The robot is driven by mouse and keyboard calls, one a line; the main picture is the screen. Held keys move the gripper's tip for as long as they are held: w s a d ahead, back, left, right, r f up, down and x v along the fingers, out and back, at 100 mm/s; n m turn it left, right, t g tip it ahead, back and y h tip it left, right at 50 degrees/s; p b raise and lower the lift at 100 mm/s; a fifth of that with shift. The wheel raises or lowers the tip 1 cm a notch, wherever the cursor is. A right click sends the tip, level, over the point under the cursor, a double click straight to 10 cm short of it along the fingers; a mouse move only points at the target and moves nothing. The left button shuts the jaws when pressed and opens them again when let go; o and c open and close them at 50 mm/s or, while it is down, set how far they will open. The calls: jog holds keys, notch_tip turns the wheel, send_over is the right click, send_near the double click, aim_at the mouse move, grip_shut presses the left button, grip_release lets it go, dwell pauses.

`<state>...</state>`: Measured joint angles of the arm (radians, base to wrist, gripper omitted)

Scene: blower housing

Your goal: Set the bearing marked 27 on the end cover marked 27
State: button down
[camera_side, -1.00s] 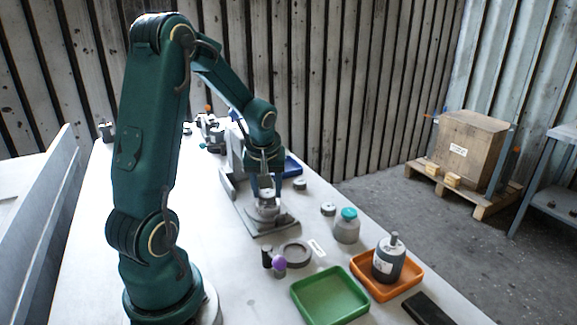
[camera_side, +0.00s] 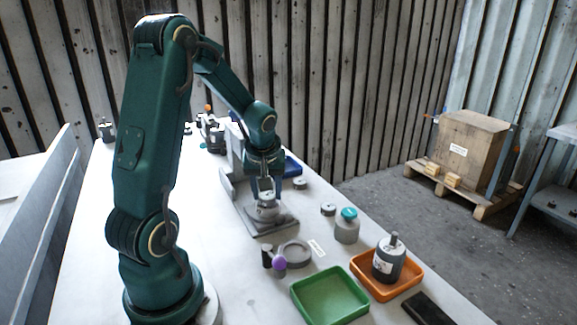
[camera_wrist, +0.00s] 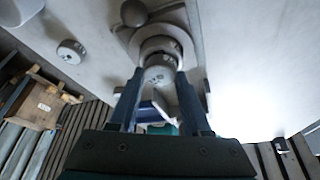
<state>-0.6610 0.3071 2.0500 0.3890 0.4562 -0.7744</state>
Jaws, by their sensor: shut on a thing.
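My gripper (camera_side: 266,194) points down over the fixture plate (camera_side: 286,222) in the side view. It is shut on a small, light grey round part, the bearing (camera_wrist: 159,75), seen between the fingertips in the wrist view. A wider grey round part, the end cover (camera_wrist: 172,44), sits directly below the bearing; it also shows under the fingers in the side view (camera_side: 264,214). The bearing looks roughly centred over the cover. I cannot tell whether the two touch. I cannot read the number on either part.
A grey ring (camera_side: 295,254), a purple-knobbed part (camera_side: 279,263) and a teal-capped jar (camera_side: 346,228) stand nearby. A green tray (camera_side: 330,296) and an orange tray (camera_side: 411,283) holding a dark motor (camera_side: 389,262) lie at the front. Small round parts (camera_side: 328,209) lie right of the fixture.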

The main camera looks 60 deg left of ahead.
jog(key=shift+f, duration=0.25)
grip_release()
jog(key=shift+r, duration=3.8)
